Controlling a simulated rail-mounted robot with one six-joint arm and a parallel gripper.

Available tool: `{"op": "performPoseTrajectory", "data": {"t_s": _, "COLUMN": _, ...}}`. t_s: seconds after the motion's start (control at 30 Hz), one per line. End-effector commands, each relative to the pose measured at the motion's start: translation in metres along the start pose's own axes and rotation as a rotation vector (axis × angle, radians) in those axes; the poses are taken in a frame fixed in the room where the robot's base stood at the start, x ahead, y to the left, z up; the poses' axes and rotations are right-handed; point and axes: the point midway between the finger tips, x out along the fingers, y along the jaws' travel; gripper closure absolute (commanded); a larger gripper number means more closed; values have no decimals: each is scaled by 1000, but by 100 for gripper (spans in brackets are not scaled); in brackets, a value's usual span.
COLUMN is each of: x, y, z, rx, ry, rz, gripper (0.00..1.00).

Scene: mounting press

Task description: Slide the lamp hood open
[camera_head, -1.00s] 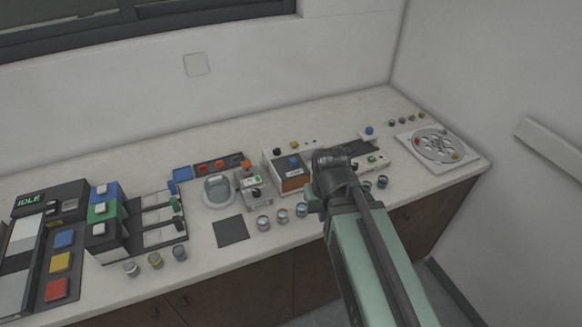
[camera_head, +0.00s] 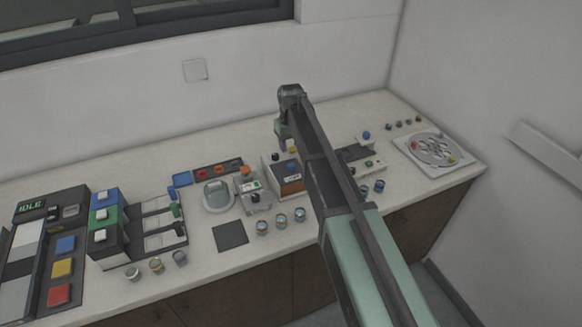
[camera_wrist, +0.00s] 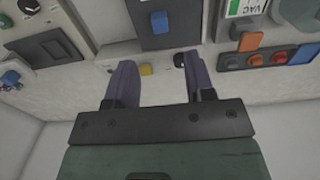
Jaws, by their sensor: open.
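A white box (camera_head: 270,180) with an orange-brown front panel and a blue tab (camera_head: 290,166) on top stands mid-counter. I cannot tell for certain that it is the lamp hood. In the wrist view its dark top plate (camera_wrist: 155,35) and blue tab (camera_wrist: 159,22) show at the top, beyond my fingertips. My gripper (camera_head: 285,146) is above the counter behind this box, partly hidden by my arm. In the wrist view my gripper (camera_wrist: 158,66) has its two fingers apart with nothing held.
A unit with a green label (camera_head: 251,186) and a round grey basin (camera_head: 217,195) stand left of the box. Several small jars (camera_head: 281,221) line the front. A disc plate (camera_head: 436,149) lies at the right end. The wall is close behind.

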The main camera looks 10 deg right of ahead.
Motion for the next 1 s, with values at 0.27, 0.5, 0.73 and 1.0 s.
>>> {"op": "performPoseTrajectory", "data": {"t_s": 0.27, "x": 74, "y": 0, "z": 0, "rx": 1, "ry": 0, "rz": 0, "gripper": 51}}
{"op": "performPoseTrajectory", "data": {"t_s": 0.5, "x": 97, "y": 0, "z": 0, "rx": 1, "ry": 0, "rz": 0, "gripper": 51}}
{"op": "performPoseTrajectory", "data": {"t_s": 0.73, "x": 94, "y": 0, "z": 0, "rx": 1, "ry": 0, "rz": 0, "gripper": 53}}
{"op": "performPoseTrajectory", "data": {"t_s": 1.0, "x": 94, "y": 0, "z": 0, "rx": 1, "ry": 0, "rz": 0, "gripper": 94}}
